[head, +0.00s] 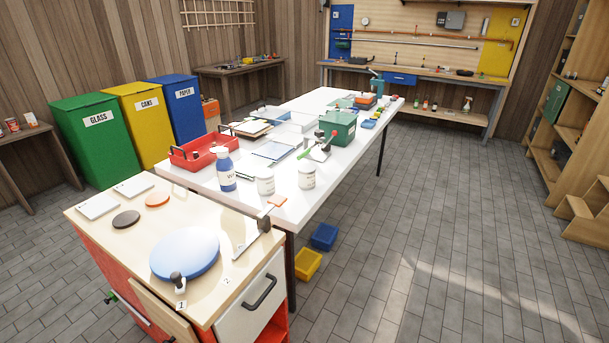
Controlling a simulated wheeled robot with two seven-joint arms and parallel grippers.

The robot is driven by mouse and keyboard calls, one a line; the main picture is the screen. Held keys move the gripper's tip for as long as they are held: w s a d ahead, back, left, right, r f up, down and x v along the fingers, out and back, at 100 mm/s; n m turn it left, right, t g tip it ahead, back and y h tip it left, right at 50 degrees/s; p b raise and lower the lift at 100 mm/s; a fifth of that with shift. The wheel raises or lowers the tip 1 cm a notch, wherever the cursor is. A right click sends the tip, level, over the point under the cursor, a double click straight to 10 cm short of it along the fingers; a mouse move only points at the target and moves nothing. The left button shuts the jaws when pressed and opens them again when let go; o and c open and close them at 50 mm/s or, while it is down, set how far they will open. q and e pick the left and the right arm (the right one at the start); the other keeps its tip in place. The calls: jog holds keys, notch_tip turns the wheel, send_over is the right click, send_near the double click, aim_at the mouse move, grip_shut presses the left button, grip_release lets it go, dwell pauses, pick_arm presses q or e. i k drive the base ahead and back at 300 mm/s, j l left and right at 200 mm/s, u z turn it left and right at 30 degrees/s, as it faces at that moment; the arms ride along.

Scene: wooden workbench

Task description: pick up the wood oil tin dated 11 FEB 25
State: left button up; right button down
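No tin with a readable date of 11 FEB 25 shows in the head view; the lettering on the containers is too small to read. Two white lidded jars, a left one (265,181) and a right one (307,175), stand on the near end of the white table, beside a blue bottle (226,172) with a white label. I cannot tell whether any of these is the wood oil tin. Neither of my grippers is in view.
The wooden-topped cabinet (139,239) in front carries a blue disc (185,254) and tools. The long white table (205,181) holds a red tray (199,150) and a green box (338,127). Yellow (307,264) and blue (324,237) bins sit on the floor. The floor (460,220) at right is clear.

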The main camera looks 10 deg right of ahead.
aim_at(306, 171)
jog(key=i+l+u, duration=0.35)
jog(key=i+l, duration=0.2)
jog(key=l, duration=0.15)
jog(key=i+l+u, duration=0.2)
jog(key=l, duration=0.2)
jog(key=i+l+u, duration=0.15)
jog(key=i+l, duration=0.15)
jog(key=l, duration=0.15)
